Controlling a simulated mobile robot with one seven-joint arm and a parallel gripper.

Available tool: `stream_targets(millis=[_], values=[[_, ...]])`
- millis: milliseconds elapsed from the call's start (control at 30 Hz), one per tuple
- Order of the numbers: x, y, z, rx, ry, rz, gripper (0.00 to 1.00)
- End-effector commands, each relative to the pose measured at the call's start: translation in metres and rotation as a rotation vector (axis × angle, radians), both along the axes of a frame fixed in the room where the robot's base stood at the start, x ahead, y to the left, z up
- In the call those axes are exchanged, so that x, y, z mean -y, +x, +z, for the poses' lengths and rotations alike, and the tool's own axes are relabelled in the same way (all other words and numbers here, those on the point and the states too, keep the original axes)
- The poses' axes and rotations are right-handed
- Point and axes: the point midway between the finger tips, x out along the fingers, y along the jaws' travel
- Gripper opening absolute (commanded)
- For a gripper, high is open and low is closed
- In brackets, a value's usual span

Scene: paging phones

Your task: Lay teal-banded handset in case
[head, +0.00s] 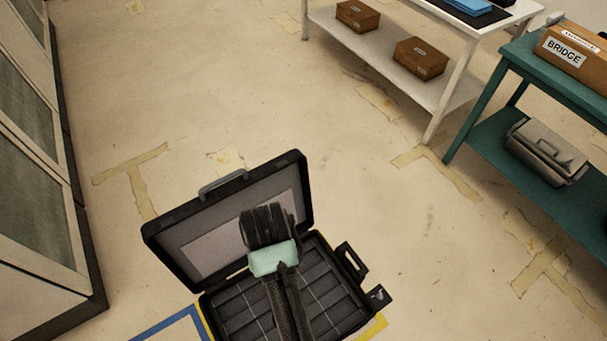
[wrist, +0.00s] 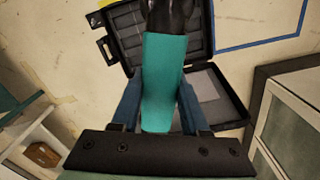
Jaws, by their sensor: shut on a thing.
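The open black case (head: 205,235) lies on the floor in the lower middle of the head view. Its lid is raised, with a grey panel inside, and its base has a dark interior with thin pale lines. The case also shows behind my gripper in the wrist view (wrist: 232,108). My gripper (wrist: 160,85) has its blue fingers shut on the teal-banded handset (wrist: 163,65), at the wide teal band. The handset's black end points to the top of the wrist view, over the case. In the head view my dark arm and pale mint hand overlap the case; the fingers and handset are hidden there.
Yellow and blue floor tape (head: 172,325) borders the case. A cabinet (head: 35,230) runs along the left. Open floor surrounds the case.

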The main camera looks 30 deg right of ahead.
Motion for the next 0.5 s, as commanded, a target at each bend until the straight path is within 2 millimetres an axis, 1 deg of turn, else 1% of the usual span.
stream_targets(millis=[33,267,300,367,400,467,500], values=[[0.001,-0.003,-0.035,-0.001,0.000,-0.037,0.00],[0.005,-0.011,-0.116,-0.001,-0.001,-0.210,0.00],[0.006,-0.013,-0.130,-0.001,-0.001,-0.241,0.00],[0.007,-0.015,-0.151,-0.001,-0.001,-0.285,0.00],[0.007,-0.017,-0.165,0.000,-0.002,-0.315,0.00],[0.008,-0.020,-0.187,0.001,-0.002,-0.360,0.00],[0.009,-0.021,-0.201,0.000,-0.002,-0.390,0.00]])
